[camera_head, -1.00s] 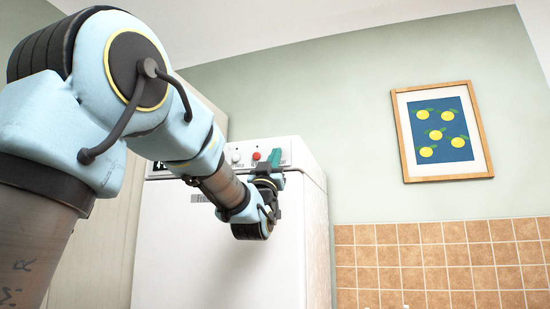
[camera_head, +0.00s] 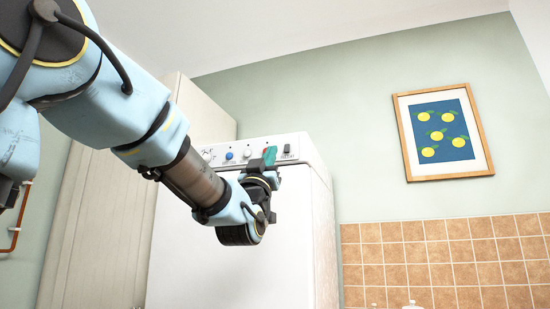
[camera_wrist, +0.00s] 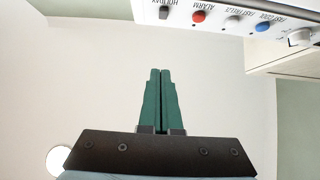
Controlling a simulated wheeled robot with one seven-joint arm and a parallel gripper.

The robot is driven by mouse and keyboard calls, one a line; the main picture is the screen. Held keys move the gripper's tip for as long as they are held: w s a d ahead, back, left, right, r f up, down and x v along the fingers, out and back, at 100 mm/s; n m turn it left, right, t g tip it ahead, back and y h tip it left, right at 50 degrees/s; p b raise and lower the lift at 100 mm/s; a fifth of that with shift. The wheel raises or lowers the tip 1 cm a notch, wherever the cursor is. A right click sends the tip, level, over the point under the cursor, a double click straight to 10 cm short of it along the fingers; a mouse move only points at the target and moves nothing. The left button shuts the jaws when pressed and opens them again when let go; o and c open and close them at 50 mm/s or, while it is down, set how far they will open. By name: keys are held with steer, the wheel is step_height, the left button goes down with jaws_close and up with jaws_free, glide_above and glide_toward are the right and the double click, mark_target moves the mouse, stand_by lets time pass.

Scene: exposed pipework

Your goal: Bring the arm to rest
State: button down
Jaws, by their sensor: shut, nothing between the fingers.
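My arm reaches in from the upper left in the head view, bent at the elbow. I cannot tell exactly how far the fingertips are from the appliance.
The control strip (camera_wrist: 238,15) carries a red alarm button (camera_wrist: 199,16), a blue button (camera_wrist: 263,27) and a dial. A tall pale cabinet (camera_head: 105,215) stands left of the appliance. A copper pipe (camera_head: 19,220) is at the far left. A framed lemon picture (camera_head: 487,150) hangs above orange tiles (camera_head: 440,262).

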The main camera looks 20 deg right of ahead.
steer(key=shift+s+a+f, duration=0.25)
steer(key=shift+s, duration=0.05)
stand_by(0.4)
steer(key=w+a+f+n+g+y, duration=0.1)
steer(key=w+a+f+g+y, duration=0.1)
steer(key=w+f+y, duration=0.5)
steer(key=w+a+f+n+g+y, duration=0.15)
steer(key=w+f, duration=0.35)
steer(key=f, duration=0.7)
steer(key=w+a+f+n+g+y+p, duration=0.1)
steer(key=a+f+g+y, duration=0.1)
steer(key=a+f, duration=0.45)
steer(key=a+f+g+y, duration=0.2)
steer(key=a+f+y, duration=0.1)
steer(key=f, duration=0.6)
steer(key=s+a+f+n+g+y, duration=0.2)
steer(key=s+a+f+g+y, duration=0.3)
steer(key=a+f, duration=0.7)
steer(key=s+a+f+n+g, duration=0.1)
steer(key=s+a+f+g, duration=0.2)
steer(key=s, duration=0.3)
steer(key=s+a+f+n+g+p, duration=0.1)
steer(key=s+a+f+g, duration=0.2)
steer(key=s+f, duration=0.3)
steer(key=shift+s+a+f, duration=0.15)
steer(key=shift+s+f, duration=0.1)
steer(key=shift+s, duration=0.55)
